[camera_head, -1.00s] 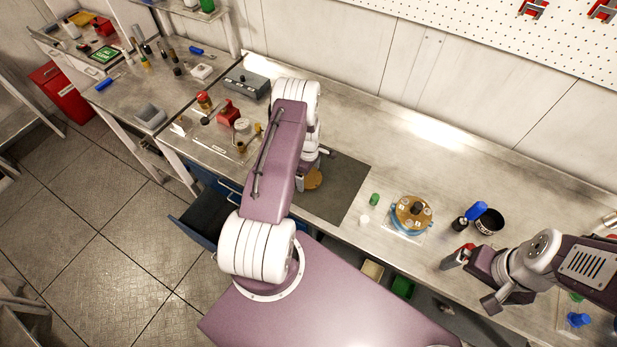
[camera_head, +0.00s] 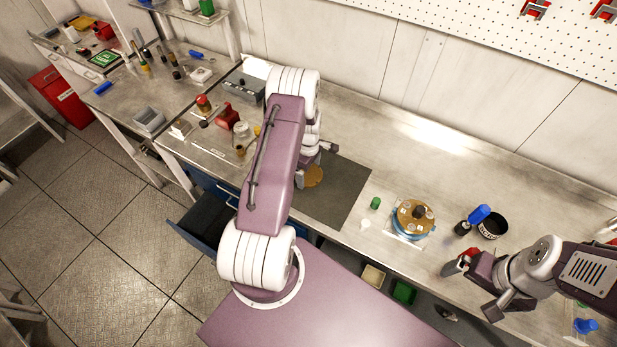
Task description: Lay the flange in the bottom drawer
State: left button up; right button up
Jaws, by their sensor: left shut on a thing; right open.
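A round brass-coloured disc, which looks like the flange (camera_head: 314,177), is at the jaws of my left gripper (camera_head: 312,170) over the dark mat (camera_head: 343,190). My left gripper is shut on it, and the arm hides part of the jaws. I cannot tell how far the disc is above the mat. An open drawer (camera_head: 203,222) with a blue front sticks out below the bench, left of my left arm. My arm hides part of it. My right gripper (camera_head: 472,284) is open and empty near the bench's front edge at the right.
A brass-topped round part with a blue base (camera_head: 414,218) stands right of the mat. A green cap (camera_head: 375,203), a blue-topped bottle (camera_head: 478,216) and a black bowl (camera_head: 491,224) are nearby. A grey box (camera_head: 245,84) and a red item (camera_head: 227,116) stand behind my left arm.

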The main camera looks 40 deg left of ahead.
pick_arm(q)
jog(key=s+d+r+b, duration=0.3)
jog(key=s+d+r, duration=0.3)
jog(key=d, duration=0.4)
jog(key=shift+r, duration=0.4)
